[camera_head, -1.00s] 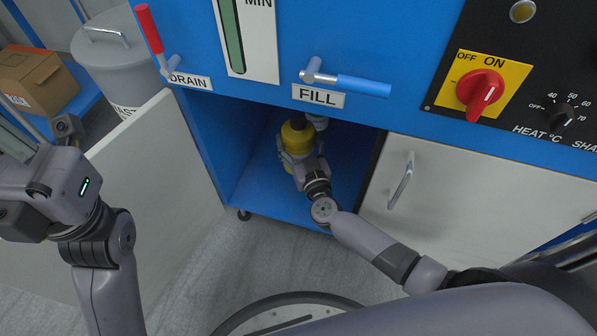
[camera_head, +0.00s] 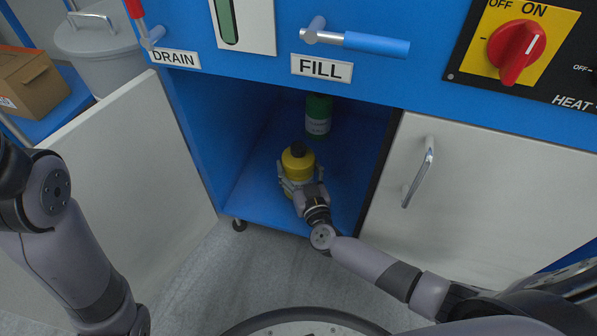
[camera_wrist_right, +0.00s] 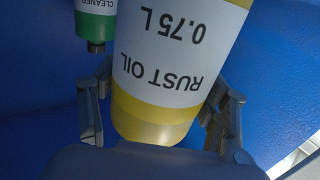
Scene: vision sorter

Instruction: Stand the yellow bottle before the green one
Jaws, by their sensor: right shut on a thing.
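The yellow bottle (camera_head: 298,160), with a dark cap, is upright in the open blue cabinet compartment, near its front. My right gripper (camera_head: 297,184) is shut around its body. In the right wrist view, the yellow bottle (camera_wrist_right: 160,116) has a white "RUST OIL 0.75 L" label and sits between the fingers (camera_wrist_right: 160,105). I cannot tell if its base touches the floor. The green bottle (camera_head: 318,108) stands farther back, slightly right, its top hidden by the cabinet edge. The green bottle (camera_wrist_right: 96,25) also shows in the wrist view, apart from the yellow one. My left gripper is out of view.
The compartment floor (camera_head: 250,205) is clear left of the yellow bottle. The FILL panel (camera_head: 322,68) overhangs the opening.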

